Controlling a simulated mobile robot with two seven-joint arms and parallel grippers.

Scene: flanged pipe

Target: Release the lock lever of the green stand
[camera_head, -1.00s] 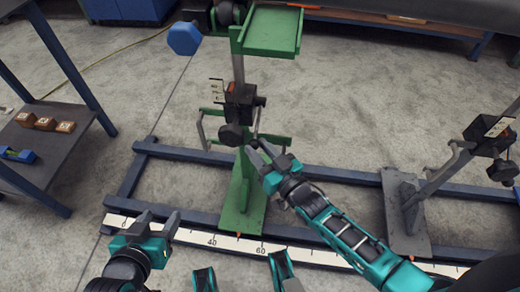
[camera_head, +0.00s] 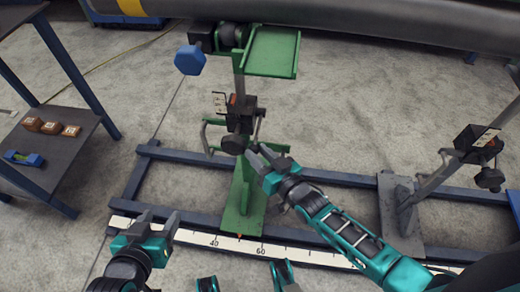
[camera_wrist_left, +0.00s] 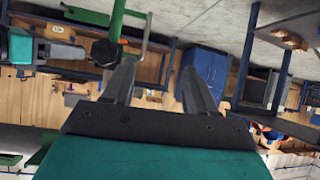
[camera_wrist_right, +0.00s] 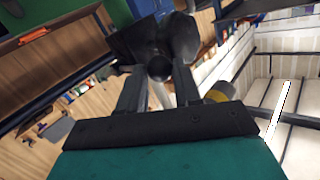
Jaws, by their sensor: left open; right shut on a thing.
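The green stand (camera_head: 241,205) stands upright on the blue floor frame, with a green top plate (camera_head: 272,52). A dark clamp block (camera_head: 240,112) with a round dark knob (camera_head: 233,144) sits on its post. The thin lock lever (camera_head: 258,127) hangs down at the block's right side. My right gripper (camera_head: 260,155) is shut on the lever's lower end, which it partly hides. In the right wrist view a dark round end (camera_wrist_right: 160,68) shows between the fingers. My left gripper (camera_head: 159,224) is open and empty, left of the stand's base.
A grey pipe (camera_head: 370,28) runs across the top of the head view. A grey stand (camera_head: 405,215) is at the right. A ruler strip (camera_head: 300,253) lies along the frame's near beam. A shelf (camera_head: 55,150) with small blocks is at the left.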

